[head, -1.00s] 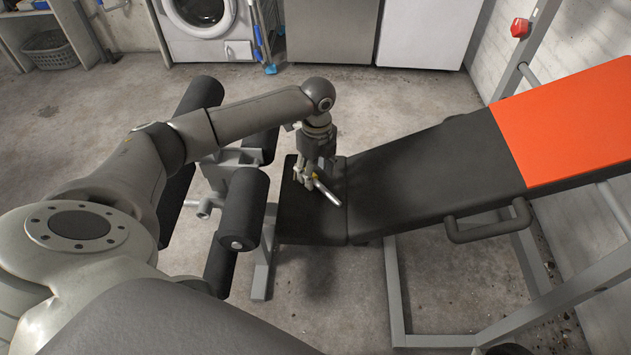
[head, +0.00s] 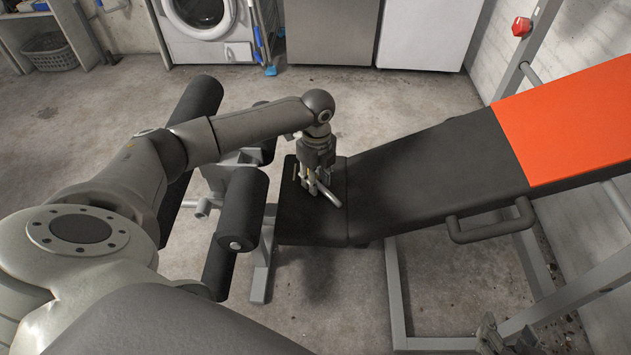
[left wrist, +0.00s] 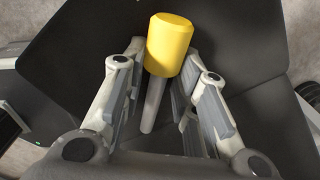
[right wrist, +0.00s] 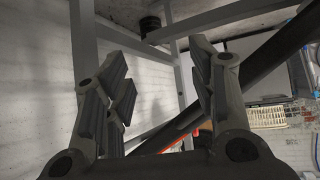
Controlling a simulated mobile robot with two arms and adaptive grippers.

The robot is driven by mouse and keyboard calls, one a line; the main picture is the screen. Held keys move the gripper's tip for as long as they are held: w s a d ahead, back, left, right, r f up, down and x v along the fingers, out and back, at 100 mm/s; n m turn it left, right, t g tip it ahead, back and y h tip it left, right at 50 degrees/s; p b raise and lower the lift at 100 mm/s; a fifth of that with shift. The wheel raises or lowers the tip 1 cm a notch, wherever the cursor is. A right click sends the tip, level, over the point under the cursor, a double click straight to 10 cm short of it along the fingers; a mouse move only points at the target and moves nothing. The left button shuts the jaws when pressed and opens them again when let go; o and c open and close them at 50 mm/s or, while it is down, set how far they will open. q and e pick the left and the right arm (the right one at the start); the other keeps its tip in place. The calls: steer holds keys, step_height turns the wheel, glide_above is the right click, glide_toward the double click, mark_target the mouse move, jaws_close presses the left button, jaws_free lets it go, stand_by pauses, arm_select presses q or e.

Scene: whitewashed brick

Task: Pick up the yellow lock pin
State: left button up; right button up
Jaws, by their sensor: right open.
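The yellow lock pin lies on the dark seat pad of the weight bench. In the left wrist view its yellow grip (left wrist: 169,44) is at the top centre, and its grey shaft runs down between my fingers. In the head view its metal shaft (head: 330,195) shows beside my left gripper (head: 318,184), which is low over the seat and partly hides the pin. My left gripper (left wrist: 166,85) is open, with one finger on each side of the pin. My right gripper (right wrist: 160,85) is open and empty; it shows at the head view's lower right edge (head: 490,335).
The bench's black seat pad (head: 292,222) joins a black and orange backrest (head: 570,120) rising to the right. Black foam rollers (head: 242,205) stand just left of the seat. Grey frame posts (head: 394,290) are at the right. Floor behind the bench is clear.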

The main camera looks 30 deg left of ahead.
arm_select(q)
jaws_close()
steer(key=shift+r, duration=0.2)
